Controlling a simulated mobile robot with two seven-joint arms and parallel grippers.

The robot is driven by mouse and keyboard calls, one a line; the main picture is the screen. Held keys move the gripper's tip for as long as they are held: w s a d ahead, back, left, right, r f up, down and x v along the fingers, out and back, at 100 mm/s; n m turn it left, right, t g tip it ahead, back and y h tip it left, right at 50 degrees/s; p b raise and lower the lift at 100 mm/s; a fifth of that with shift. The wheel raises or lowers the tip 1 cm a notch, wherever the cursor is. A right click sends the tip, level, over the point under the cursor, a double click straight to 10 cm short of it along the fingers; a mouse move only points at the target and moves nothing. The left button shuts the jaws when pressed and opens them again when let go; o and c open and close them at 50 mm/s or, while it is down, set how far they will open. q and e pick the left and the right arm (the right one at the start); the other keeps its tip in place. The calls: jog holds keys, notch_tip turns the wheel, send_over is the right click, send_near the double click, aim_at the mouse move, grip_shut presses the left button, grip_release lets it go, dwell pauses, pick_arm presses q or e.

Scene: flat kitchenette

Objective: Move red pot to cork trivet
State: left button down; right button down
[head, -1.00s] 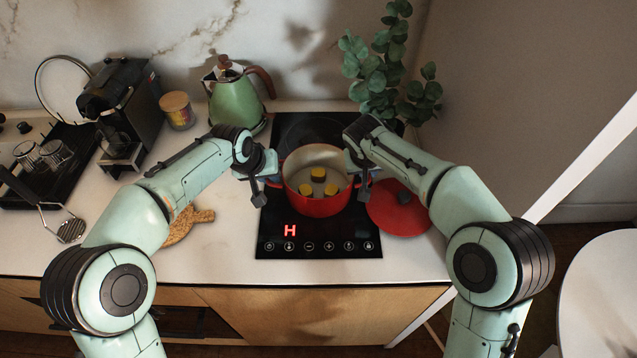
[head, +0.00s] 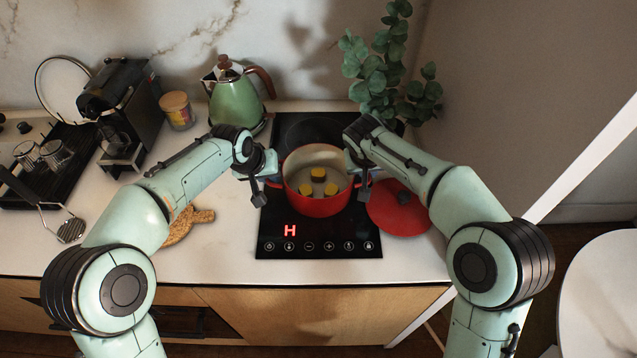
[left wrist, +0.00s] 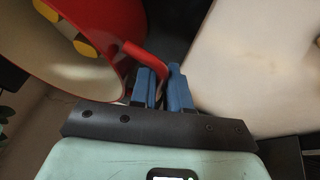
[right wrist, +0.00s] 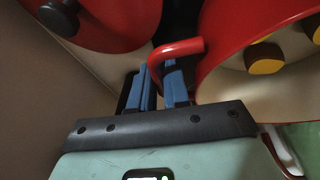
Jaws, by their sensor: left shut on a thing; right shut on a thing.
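The red pot (head: 318,206) stands on the black cooktop, open at the top, with a cream inside and several yellow pieces (head: 319,173) in it. My left gripper (head: 268,178) is shut on the pot's left handle, which shows between the blue fingers in the left wrist view (left wrist: 150,62). My right gripper (head: 362,176) is shut on the right handle, seen in the right wrist view (right wrist: 178,50). The cork trivet (head: 180,232) lies on the counter left of the cooktop, partly hidden by my left arm.
A red lid (head: 398,218) with a dark knob lies right of the pot, close under my right arm. A green kettle (head: 236,103) and a plant (head: 385,70) stand behind. A coffee machine (head: 118,105) and a lidded jar (head: 178,110) are at the left. Counter in front of the trivet is clear.

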pick_arm(q)
jog(key=shift+r, duration=0.15)
pick_arm(e)
jog(key=shift+r, duration=0.15)
